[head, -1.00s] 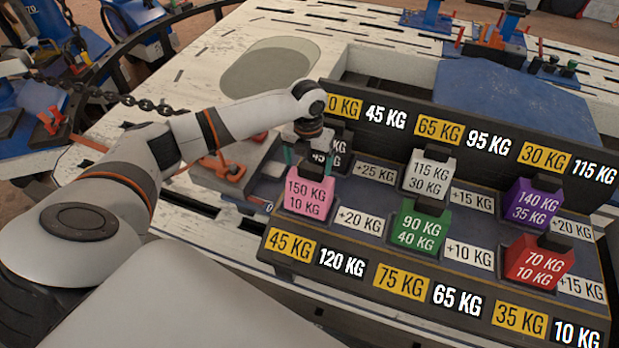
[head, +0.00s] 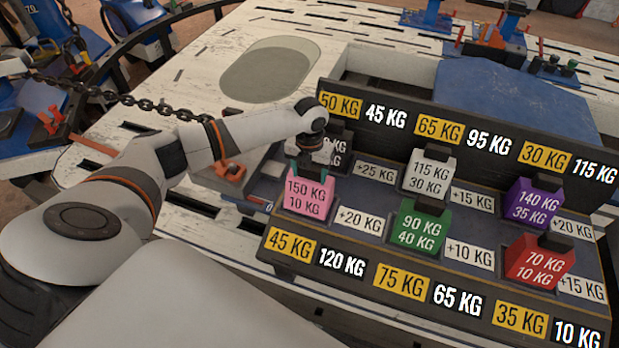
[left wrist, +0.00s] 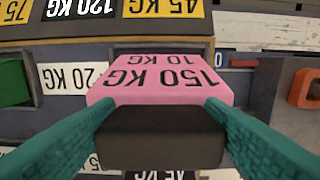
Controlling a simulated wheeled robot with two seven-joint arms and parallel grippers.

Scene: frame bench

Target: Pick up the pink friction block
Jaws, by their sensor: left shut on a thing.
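The pink friction block (head: 308,196), marked 150 KG and 10 KG, stands at the left end of the tray of weight blocks in the head view. It also shows in the middle of the left wrist view (left wrist: 160,79), with its black top part (left wrist: 160,137) between two teal fingers. My left gripper (head: 309,174) comes down on it from above and is shut on its black top part. I cannot tell whether the block is clear of the tray floor. My right gripper is not in view.
Beside it in the tray stand a green block (head: 417,229), a white block (head: 429,172), a purple block (head: 532,204) and a red block (head: 539,262). A black block behind is partly hidden by my arm. Labelled walls (head: 420,288) bound the tray front and back.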

